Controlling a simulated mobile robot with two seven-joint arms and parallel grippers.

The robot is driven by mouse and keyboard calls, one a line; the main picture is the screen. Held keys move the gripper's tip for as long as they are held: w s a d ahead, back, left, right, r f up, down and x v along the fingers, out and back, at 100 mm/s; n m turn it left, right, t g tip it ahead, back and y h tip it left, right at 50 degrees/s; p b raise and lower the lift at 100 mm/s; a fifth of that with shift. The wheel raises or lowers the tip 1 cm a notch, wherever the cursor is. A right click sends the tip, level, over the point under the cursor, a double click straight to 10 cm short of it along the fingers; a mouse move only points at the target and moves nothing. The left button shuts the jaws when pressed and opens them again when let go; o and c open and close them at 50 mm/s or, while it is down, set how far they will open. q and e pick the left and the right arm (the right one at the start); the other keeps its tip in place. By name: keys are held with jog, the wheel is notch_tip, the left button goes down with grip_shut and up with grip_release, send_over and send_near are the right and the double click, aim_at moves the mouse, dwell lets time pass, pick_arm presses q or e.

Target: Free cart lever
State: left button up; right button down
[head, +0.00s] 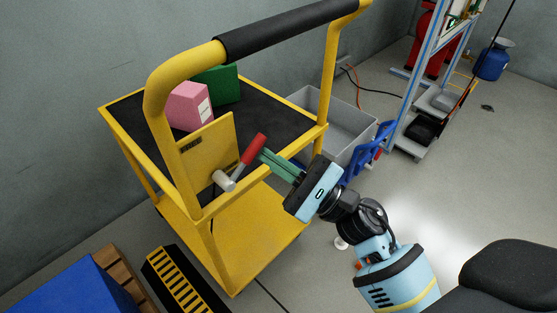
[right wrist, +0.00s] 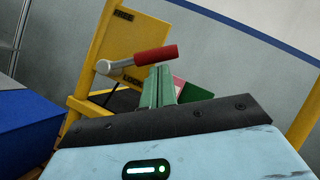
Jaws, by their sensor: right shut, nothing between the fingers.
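The yellow cart (head: 250,225) stands in the middle of the head view. A yellow plate (head: 205,155) on its near end carries the lever, which has a grey pivot and a red grip (head: 252,151). In the head view the grip points up and right from the pivot. The lever (right wrist: 155,56) also shows in the right wrist view, between a FREE label above and a second label, seemingly LOCK, below. My right gripper (head: 268,160) is shut and empty, its green fingertips right beside the red grip; I cannot tell whether they touch. My left gripper is out of view.
A pink box (head: 188,106) and a green box (head: 217,84) sit on the cart's top. A grey bin (head: 345,125) stands behind it. A blue box (head: 70,290) and a yellow-black grate (head: 180,280) lie at lower left. Floor right of the cart is partly clear.

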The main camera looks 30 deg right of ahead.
aim_at(248, 152)
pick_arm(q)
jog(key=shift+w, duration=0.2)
pick_arm(e)
jog(key=shift+r+n, duration=0.15)
jog(key=shift+n, duration=0.25)
